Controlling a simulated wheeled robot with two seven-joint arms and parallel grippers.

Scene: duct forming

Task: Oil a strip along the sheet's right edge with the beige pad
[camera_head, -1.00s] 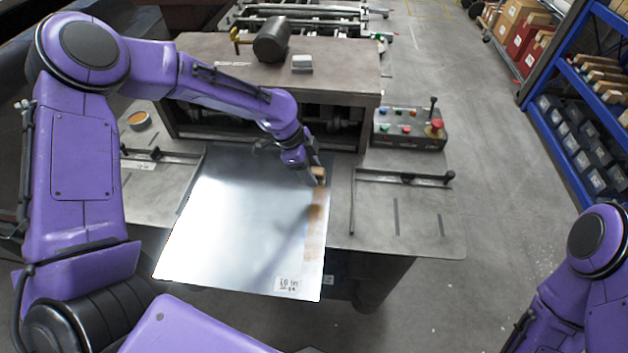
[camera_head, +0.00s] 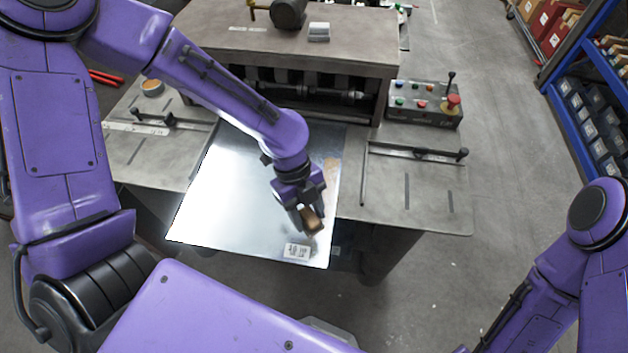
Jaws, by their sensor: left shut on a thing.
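The bright metal sheet (camera_head: 225,190) lies on the machine's table, with its near part reaching past the table's front edge. A white label (camera_head: 297,251) is on its near right part. My left gripper (camera_head: 308,218) is shut on the beige pad (camera_head: 313,224), over the near right part of the sheet. I cannot tell whether the pad touches the sheet. A brownish oil mark (camera_head: 332,165) shows near the far end of the right edge; my arm and gripper hide part of that edge. My right arm is at the lower right, its gripper out of view.
A control box (camera_head: 425,103) with a red button stands right of the machine. Guide rails (camera_head: 415,153) flank the sheet. A round tin (camera_head: 152,88) sits at the left. A hammer (camera_head: 287,12) and a grey block (camera_head: 319,32) lie on top of the machine.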

